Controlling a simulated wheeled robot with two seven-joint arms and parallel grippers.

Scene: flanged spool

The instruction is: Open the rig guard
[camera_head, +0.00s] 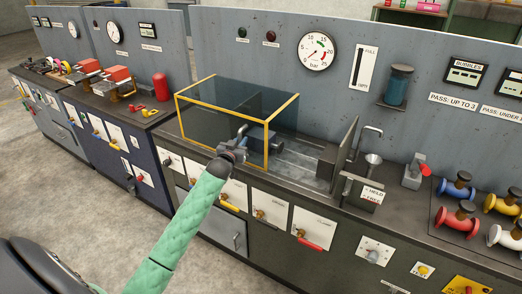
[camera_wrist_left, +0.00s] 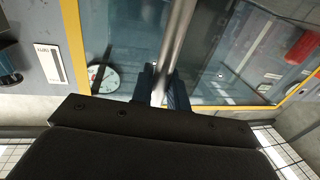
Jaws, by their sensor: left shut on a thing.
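The rig guard (camera_head: 215,112) is a see-through box with a yellow frame, standing on the left part of the test bench in the head view. Its yellow frame and panes also fill much of the left wrist view (camera_wrist_left: 73,40). My left gripper (camera_head: 238,146) is at the guard's front face near the right post. It is shut on a metal bar handle (camera_wrist_left: 178,40), which runs between the fingers in the left wrist view. A grey fixture (camera_head: 258,137) shows partly behind the guard's right end. My right gripper is not in view.
Right of the guard lies an open bench bed with a grey upright plate (camera_head: 346,145), a tap (camera_head: 368,133) and a funnel (camera_head: 373,161). Several coloured spools (camera_head: 457,222) stand far right. A red cylinder (camera_head: 161,87) stands left. A gauge panel (camera_head: 318,50) rises behind.

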